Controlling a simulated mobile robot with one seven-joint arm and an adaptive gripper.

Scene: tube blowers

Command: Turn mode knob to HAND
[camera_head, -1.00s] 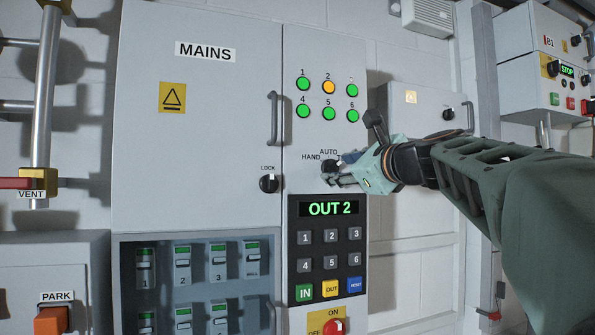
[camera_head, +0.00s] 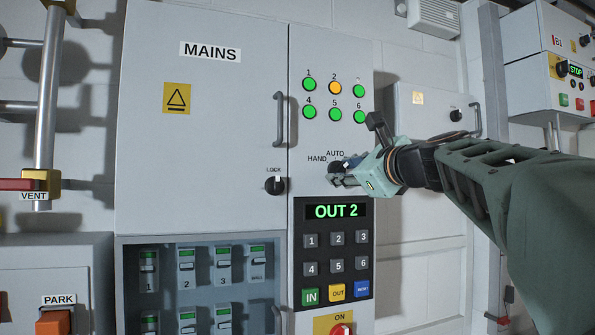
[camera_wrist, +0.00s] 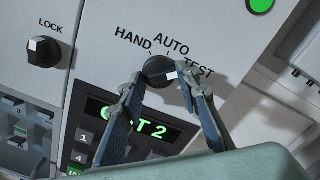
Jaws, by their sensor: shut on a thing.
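The mode knob (camera_head: 335,168) is a round black knob with a white pointer mark, on the MAINS cabinet's right-hand panel below the lamps. In the wrist view the knob (camera_wrist: 157,69) sits under the labels HAND, AUTO and TEST (camera_wrist: 199,70). Its white mark is on the right side, toward TEST. My gripper (camera_head: 343,178) reaches in from the right. In the wrist view my gripper (camera_wrist: 161,82) has one finger on each side of the knob and is shut on it. The fingertips partly cover the knob's edges.
A black LOCK knob (camera_head: 275,185) is to the left. A keypad (camera_head: 335,250) with an OUT 2 display (camera_head: 336,211) is just below. Several lit lamps (camera_head: 335,88) are above. A door handle (camera_head: 280,118) stands out at the upper left.

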